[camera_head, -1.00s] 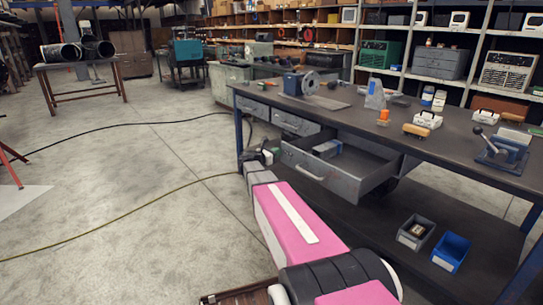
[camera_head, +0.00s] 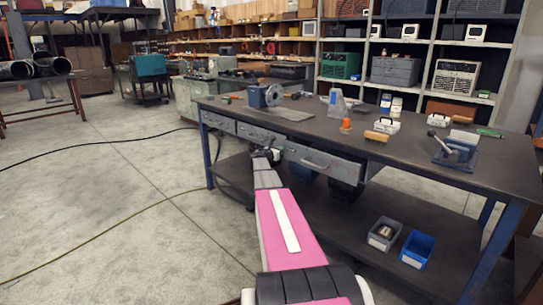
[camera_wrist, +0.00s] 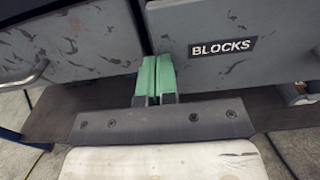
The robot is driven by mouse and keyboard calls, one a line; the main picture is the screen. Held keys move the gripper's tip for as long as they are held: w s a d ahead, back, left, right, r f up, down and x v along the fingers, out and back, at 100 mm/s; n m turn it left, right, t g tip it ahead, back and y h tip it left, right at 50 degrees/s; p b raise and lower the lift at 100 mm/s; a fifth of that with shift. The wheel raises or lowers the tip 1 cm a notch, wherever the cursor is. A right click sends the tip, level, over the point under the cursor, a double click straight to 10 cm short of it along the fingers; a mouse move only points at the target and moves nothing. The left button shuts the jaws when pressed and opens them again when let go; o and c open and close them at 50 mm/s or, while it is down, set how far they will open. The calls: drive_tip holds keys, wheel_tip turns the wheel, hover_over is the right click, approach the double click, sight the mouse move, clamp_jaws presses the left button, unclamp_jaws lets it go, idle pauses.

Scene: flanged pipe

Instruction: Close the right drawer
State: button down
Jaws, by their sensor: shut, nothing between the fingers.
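The right drawer (camera_head: 325,162) is a grey metal drawer with a bar handle under the workbench top. Its front now sits close under the bench edge, and its inside is hidden. I cannot tell if it is fully flush. In the wrist view its front (camera_wrist: 270,50) carries a "BLOCKS" label. My gripper (camera_head: 266,155) is at the drawer's left end. In the wrist view the green fingertips (camera_wrist: 155,78) are together and empty, at the left edge of that front beside the gap to the neighbouring drawer (camera_wrist: 75,40). Contact is unclear.
The workbench (camera_head: 400,158) holds a blue vise (camera_head: 456,150), small boxes and tools. Its lower shelf holds a grey bin (camera_head: 383,235) and a blue bin (camera_head: 417,250). Cables (camera_head: 90,235) cross the open floor at left.

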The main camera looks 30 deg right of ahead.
drive_tip(key=x, duration=0.6)
drive_tip(key=shift+w+d+r, duration=0.1)
drive_tip(key=shift+d, duration=0.05)
drive_tip(key=v, duration=1.5)
drive_tip(key=s+a+f+m+g+y, duration=0.2)
drive_tip(key=s+a+f+m+y, duration=0.3)
drive_tip(key=s+a, duration=0.45)
drive_tip(key=s+a+f+m+g+y, duration=0.2)
drive_tip(key=s+a+f+m+y, duration=0.1)
drive_tip(key=s+a+f+m, duration=0.6)
drive_tip(key=s+a+f+m+g+y, duration=0.2)
drive_tip(key=s+a+m+y, duration=0.6)
drive_tip(key=s+a, duration=1)
drive_tip(key=shift+a+f+y, duration=0.25)
drive_tip(key=shift+a+y, duration=0.25)
drive_tip(key=shift+a, duration=0.3)
